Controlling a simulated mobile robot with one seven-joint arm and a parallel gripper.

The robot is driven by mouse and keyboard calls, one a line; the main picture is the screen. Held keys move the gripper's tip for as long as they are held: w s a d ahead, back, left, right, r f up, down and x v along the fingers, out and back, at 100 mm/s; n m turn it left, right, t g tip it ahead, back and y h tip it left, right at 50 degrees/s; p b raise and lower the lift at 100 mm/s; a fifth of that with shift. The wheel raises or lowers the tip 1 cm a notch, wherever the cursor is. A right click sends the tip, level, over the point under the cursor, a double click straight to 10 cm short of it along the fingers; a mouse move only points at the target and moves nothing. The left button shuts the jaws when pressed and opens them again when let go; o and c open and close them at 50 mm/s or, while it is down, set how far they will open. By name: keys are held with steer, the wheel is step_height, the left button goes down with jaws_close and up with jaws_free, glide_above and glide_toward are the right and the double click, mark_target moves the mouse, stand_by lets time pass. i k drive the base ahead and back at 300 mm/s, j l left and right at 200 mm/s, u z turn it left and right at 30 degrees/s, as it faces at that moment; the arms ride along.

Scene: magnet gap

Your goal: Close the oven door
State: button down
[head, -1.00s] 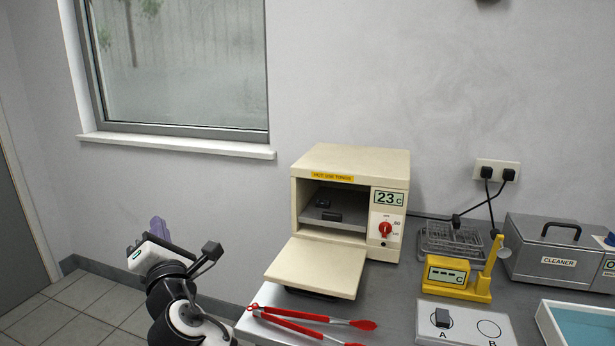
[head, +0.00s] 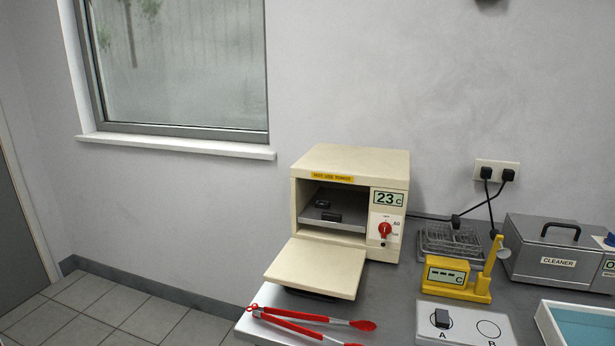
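The cream oven (head: 352,160) stands at the left end of the metal bench against the wall. Its door (head: 315,267) is hinged down and lies open, about level, in front of the cavity. Inside, a dark shelf (head: 345,223) bears small dark pieces (head: 323,204). The oven display (head: 388,198) reads 23 C, with a red knob (head: 386,230) below it. My gripper is out of the head view, so its state and its place relative to the door do not show.
Red tongs (head: 300,317) lie on the bench just in front of the door. To the right are a yellow meter (head: 456,279), a wire rack (head: 452,240), a plate marked A and B (head: 465,325), a cleaner box (head: 556,262) and a blue-filled tray (head: 580,325). Floor left of the bench is clear.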

mark_target(318, 267)
steer(key=i+j, duration=0.3)
steer(key=j, duration=0.15)
steer(key=i+j, duration=0.3)
steer(key=j, duration=0.15)
steer(key=i+j, duration=0.3)
steer(key=j, duration=0.2)
steer(key=l+z, duration=0.05)
